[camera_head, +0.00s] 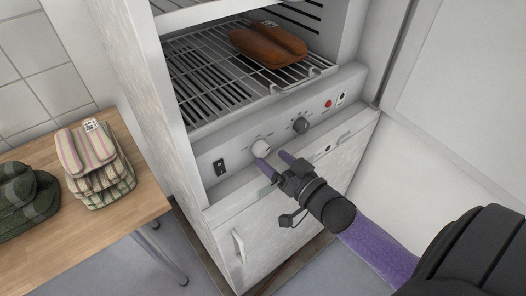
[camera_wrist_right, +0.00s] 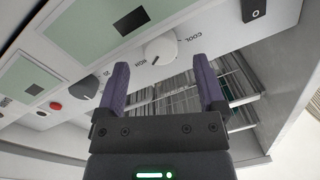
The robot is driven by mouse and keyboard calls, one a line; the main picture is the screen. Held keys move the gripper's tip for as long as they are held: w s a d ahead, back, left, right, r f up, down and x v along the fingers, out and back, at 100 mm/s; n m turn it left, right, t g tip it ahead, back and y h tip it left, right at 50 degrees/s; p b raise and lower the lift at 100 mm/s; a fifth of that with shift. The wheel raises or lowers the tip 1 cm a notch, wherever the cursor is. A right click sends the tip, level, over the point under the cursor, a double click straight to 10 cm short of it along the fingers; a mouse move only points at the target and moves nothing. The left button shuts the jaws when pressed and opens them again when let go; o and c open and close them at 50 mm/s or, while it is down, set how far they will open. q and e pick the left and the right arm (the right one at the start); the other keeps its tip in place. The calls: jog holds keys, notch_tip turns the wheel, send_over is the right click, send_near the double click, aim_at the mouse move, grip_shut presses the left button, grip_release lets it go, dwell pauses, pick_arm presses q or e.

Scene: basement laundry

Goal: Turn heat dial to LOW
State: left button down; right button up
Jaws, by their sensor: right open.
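A white dial (camera_head: 260,148) with small printed labels is on the cabinet's sloped control panel. A black dial (camera_head: 300,125) sits farther right on the panel. My right gripper (camera_head: 273,160) is open and empty, its purple fingers just in front of the white dial. In the wrist view the dial lies beyond the fingertips (camera_wrist_right: 159,72), apparently clear of them. My left gripper is not in view.
The panel also carries a black switch (camera_head: 220,167) and a red light (camera_head: 328,104). Above it, a brown folded item (camera_head: 268,45) lies on a wire rack (camera_head: 215,88). Striped cloths (camera_head: 88,150) and a green cloth bundle (camera_head: 25,195) sit on a wooden table (camera_head: 75,235) at left.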

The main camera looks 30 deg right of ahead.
aim_at(265, 152)
jog(key=shift+w+a, duration=0.15)
jog(key=shift+w, duration=1.35)
jog(key=c, duration=0.4)
grip_shut()
